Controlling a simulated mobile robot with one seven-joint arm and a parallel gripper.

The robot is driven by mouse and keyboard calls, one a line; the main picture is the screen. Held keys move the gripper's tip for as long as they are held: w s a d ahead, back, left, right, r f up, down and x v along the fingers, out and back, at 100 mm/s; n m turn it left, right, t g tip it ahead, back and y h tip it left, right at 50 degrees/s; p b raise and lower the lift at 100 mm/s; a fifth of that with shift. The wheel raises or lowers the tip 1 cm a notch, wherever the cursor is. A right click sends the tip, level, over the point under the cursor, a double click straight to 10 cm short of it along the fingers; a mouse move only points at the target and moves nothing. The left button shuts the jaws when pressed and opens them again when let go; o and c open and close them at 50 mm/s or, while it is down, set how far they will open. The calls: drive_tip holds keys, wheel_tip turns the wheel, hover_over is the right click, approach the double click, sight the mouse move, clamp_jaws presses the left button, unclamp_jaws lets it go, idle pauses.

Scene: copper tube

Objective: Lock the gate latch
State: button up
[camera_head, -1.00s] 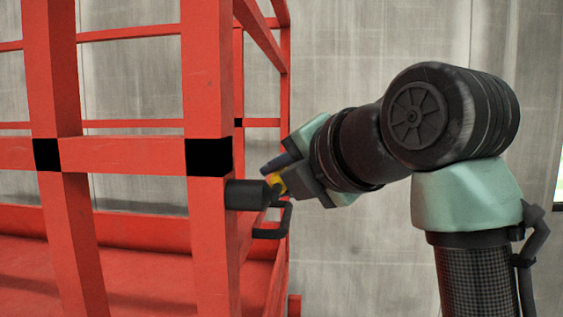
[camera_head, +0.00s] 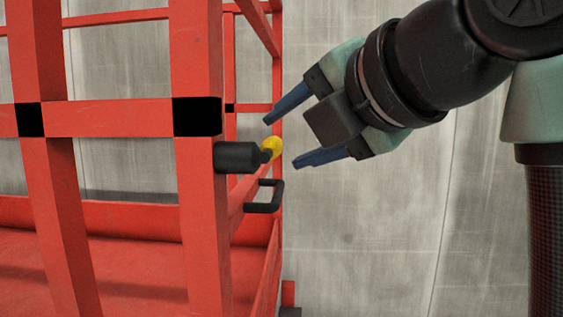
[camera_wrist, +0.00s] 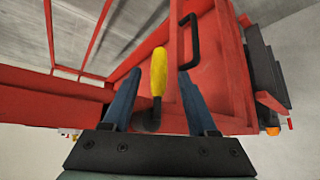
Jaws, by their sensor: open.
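The red gate frame (camera_head: 197,60) fills the left of the head view. A black cylindrical latch body (camera_head: 236,157) sits on its post, with a yellow knob (camera_head: 272,147) at its right end. In the wrist view the yellow latch handle (camera_wrist: 158,72) shows lengthwise between the fingers, with a dark bent base below it. My gripper (camera_head: 279,138) is open, its blue fingers apart on either side of the yellow knob and pointing at it. In the wrist view my gripper (camera_wrist: 156,84) shows both fingers clear of the handle.
A black U-shaped pull handle (camera_head: 265,197) is fixed to the red frame just below the latch; it also shows in the wrist view (camera_wrist: 189,40), above the right finger. A grey wall (camera_head: 380,230) stands behind.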

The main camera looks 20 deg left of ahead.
drive_tip(key=b+v, duration=0.2)
drive_tip(key=v, duration=0.5)
drive_tip(key=shift+d, duration=0.15)
drive_tip(key=w+d+f+m+t+b, duration=0.1)
drive_tip(key=w+f+m+t+b, duration=0.45)
drive_tip(key=m+t, duration=0.8)
drive_tip(key=s+d+f+m+t+h+b, duration=0.1)
drive_tip(key=s+m+h, duration=0.4)
drive_tip(key=m, duration=0.5)
drive_tip(key=s+d+f+m+t+h+b, duration=0.2)
drive_tip(key=s+d+f+m+t+h, duration=0.1)
drive_tip(key=m, duration=0.7)
drive_tip(key=s+d+t+h, duration=0.1)
drive_tip(key=s+d+h, duration=0.1)
drive_tip(key=s, duration=0.1)
